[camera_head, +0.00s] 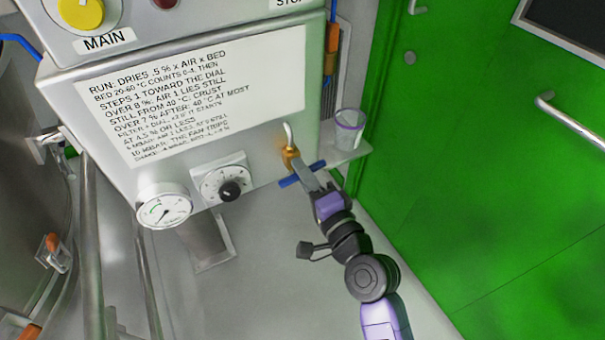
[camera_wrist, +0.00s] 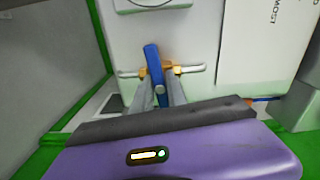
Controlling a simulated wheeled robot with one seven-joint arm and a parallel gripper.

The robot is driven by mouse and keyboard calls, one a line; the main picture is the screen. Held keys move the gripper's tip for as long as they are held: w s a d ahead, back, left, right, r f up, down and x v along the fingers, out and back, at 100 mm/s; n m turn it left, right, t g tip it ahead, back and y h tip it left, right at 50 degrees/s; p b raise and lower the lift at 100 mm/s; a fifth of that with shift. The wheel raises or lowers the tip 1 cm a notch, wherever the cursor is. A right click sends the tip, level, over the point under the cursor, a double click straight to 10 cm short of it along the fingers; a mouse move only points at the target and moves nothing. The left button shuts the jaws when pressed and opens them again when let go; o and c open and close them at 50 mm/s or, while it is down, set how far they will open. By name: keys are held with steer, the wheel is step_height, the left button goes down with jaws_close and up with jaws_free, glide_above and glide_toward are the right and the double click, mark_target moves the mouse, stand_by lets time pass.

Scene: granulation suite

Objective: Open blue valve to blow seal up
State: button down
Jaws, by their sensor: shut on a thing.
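The blue valve handle (camera_head: 302,174) is a short blue bar on a brass fitting (camera_head: 290,157) at the lower right of the grey control cabinet. In the head view the bar lies across the end of my gripper (camera_head: 308,177). In the wrist view the blue handle (camera_wrist: 153,66) stands nearly upright between the two fingers of my gripper (camera_wrist: 161,88), with brass and a pale tube behind it. My gripper is shut on the blue handle. The fingers hide part of its lower end.
The cabinet carries a printed instruction sheet (camera_head: 200,85), a round gauge (camera_head: 163,205), a black-knobbed dial (camera_head: 226,186) and a yellow knob (camera_head: 80,12). A clear cup (camera_head: 348,130) stands on a small shelf (camera_head: 345,155) close right of the valve. A green door (camera_head: 470,150) is at right.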

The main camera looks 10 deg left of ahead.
steer(key=n+b, duration=0.2)
steer(key=n, duration=0.2)
steer(key=shift+f+b, duration=0.2)
steer(key=shift+b, duration=0.2)
steer(key=n+b, duration=0.3)
steer(key=n, duration=0.2)
steer(key=n+b, duration=0.2)
steer(key=n, duration=0.1)
steer(key=shift+n, duration=0.3)
steer(key=shift+r+n+b, duration=0.1)
steer(key=shift+n+b, duration=1.1)
steer(key=shift+n, duration=0.6)
steer(key=c, duration=1.3)
jaws_free()
